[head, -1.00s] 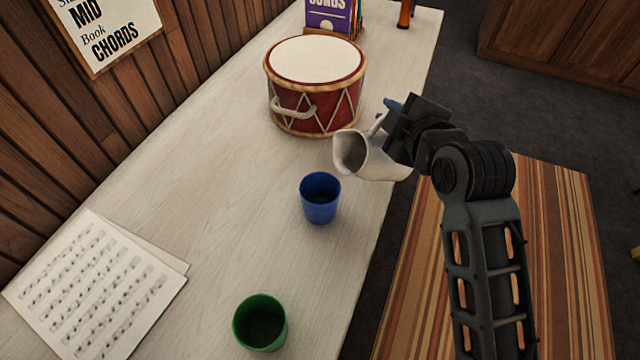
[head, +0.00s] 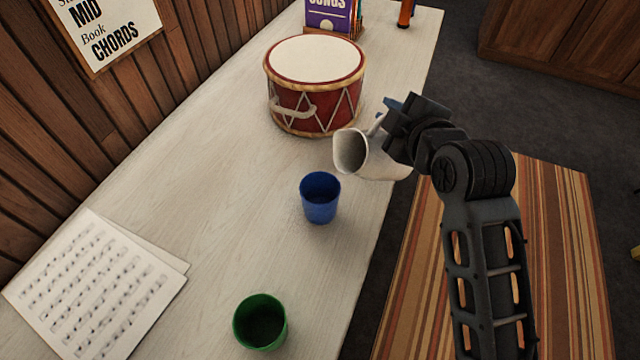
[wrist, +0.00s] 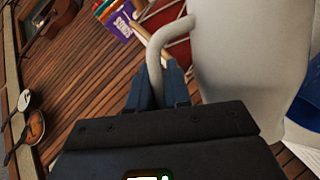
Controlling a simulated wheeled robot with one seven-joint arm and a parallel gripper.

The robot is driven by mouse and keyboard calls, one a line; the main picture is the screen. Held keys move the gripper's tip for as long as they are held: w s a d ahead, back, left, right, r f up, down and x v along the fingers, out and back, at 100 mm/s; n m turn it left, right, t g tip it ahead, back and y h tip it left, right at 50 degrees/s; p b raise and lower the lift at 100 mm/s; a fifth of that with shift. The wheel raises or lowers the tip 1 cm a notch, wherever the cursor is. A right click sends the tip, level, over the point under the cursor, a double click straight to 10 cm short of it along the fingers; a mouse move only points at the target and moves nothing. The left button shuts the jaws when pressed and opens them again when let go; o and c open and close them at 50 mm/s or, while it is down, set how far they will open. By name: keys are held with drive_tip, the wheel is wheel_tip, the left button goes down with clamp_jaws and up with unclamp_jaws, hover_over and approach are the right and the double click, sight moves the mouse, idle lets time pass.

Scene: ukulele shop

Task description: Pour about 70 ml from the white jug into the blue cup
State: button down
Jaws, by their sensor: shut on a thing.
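The white jug (head: 378,160) is held in the air, tipped well over on its side, with its open mouth facing left. The mouth is above and to the right of the blue cup (head: 320,200), which stands upright on the table. No stream shows between them, and I cannot tell what liquid is in either. My gripper (head: 384,122) is shut on the jug's handle. In the wrist view, the fingers (wrist: 160,92) close on the handle beside the large white jug body (wrist: 245,70). Part of the blue cup (wrist: 306,100) shows at the right edge.
A green cup (head: 260,322) stands at the table's near end. A red drum (head: 315,88) stands behind the jug and blue cup. Sheet music (head: 95,285) lies at left. The pale table (head: 225,190) is clear between these. A songbook holder (head: 334,22) stands at the back.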

drive_tip(key=shift+d, duration=0.1)
idle(0.7)
drive_tip(key=shift+w+d+f+m+y, duration=0.15)
drive_tip(key=shift+d+f+m, duration=0.15)
drive_tip(key=shift+f, duration=0.25)
drive_tip(key=shift+w+d+f+m+y, duration=0.15)
drive_tip(key=shift+f+m, duration=0.15)
drive_tip(key=shift+f, duration=0.2)
drive_tip(key=shift+w+d+f+m+g, duration=0.2)
drive_tip(key=shift+d+m+g, duration=0.1)
drive_tip(key=shift+g, duration=0.1)
drive_tip(key=w+d+f+m+g+y+b, duration=0.2)
drive_tip(key=w+d+f+m+y+b, duration=0.1)
drive_tip(key=d+f+m+y+b, duration=0.1)
drive_tip(key=shift+d+f+m+b, duration=0.7)
drive_tip(key=shift+f+m, duration=0.1)
drive_tip(key=shift+f, duration=0.2)
